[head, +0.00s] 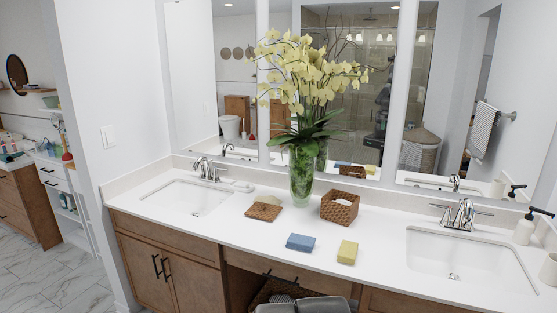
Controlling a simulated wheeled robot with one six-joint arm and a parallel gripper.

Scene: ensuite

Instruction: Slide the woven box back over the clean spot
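The brown woven box (340,207) stands upright on the white countertop between the two sinks, just right of the glass vase. I cannot make out a distinct clean spot on the counter. My gripper is not in view.
A tall glass vase (301,175) of yellow orchids stands left of the box. A flat woven piece (263,212) with a pale green item (268,200) lies further left. A blue block (300,242) and a yellow block (347,252) lie in front. Sinks (195,198) (465,258) flank them.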

